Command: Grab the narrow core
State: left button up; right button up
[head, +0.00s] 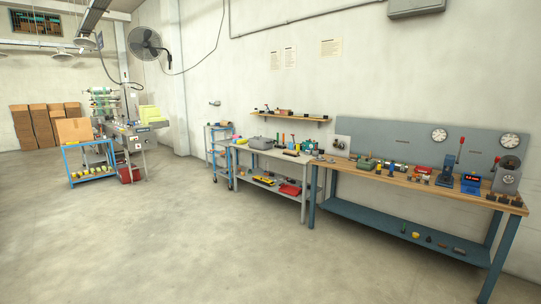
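I cannot make out a narrow core for certain from this distance. A wrapping machine (139,130) with rolls of film (101,102) on top stands at the left. A blue trolley (217,148) by the wall carries small objects too small to identify. Neither of my grippers shows in the head view.
A wooden-topped workbench (417,184) with tools and gauges stands at the right. A grey bench (271,152) with tools stands beside it. A low blue cart (92,177) with a cardboard box (74,130) stands at the left. The floor (175,235) in front is clear.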

aim_at(289, 151)
jog(key=u, duration=0.1)
jog(key=i, duration=4.45)
jog(key=z, duration=0.5)
